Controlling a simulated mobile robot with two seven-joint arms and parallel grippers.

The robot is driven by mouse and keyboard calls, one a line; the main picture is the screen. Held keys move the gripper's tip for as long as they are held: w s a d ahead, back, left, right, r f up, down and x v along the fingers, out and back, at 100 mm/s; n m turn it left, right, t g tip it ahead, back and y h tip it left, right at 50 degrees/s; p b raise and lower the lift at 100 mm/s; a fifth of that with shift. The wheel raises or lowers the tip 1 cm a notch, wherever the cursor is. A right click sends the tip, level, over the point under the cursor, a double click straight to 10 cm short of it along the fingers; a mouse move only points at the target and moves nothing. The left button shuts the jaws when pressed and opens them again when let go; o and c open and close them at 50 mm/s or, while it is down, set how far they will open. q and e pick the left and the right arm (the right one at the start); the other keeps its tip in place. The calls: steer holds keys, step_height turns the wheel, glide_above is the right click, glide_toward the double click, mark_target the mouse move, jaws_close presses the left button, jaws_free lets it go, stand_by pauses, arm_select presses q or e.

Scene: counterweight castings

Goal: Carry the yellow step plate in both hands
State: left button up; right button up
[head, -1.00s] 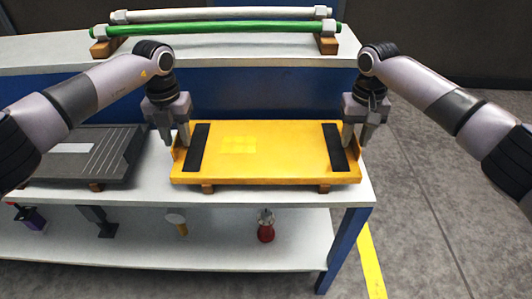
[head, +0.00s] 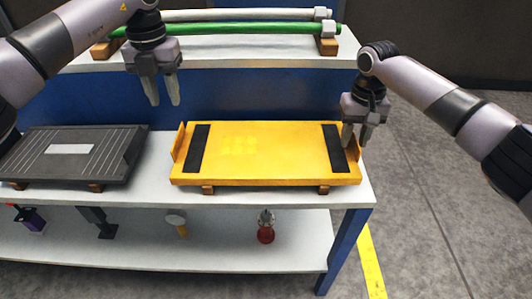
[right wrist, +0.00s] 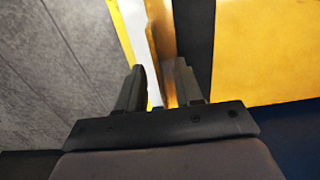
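The yellow step plate (head: 265,150) has a black strip near each end and an upright flange at each end. It lies flat on two wooden blocks on the white bench top. My left gripper (head: 164,104) is open and empty, above and behind the plate's left end, clear of it. My right gripper (head: 354,147) is at the plate's right end. In the right wrist view its open fingers (right wrist: 158,90) stand either side of the plate's end flange (right wrist: 154,45), with a gap beside the left finger.
A dark grey ribbed plate (head: 75,155) lies on the bench to the left. Green and white bars (head: 230,28) rest on a raised back shelf. A lower shelf (head: 215,245) holds several small tools. Open floor with a yellow stripe (head: 370,262) lies to the right.

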step_height(320, 180, up, 12)
steer(key=shift+f, duration=0.15)
steer(key=shift+s, duration=0.1)
stand_by(0.6)
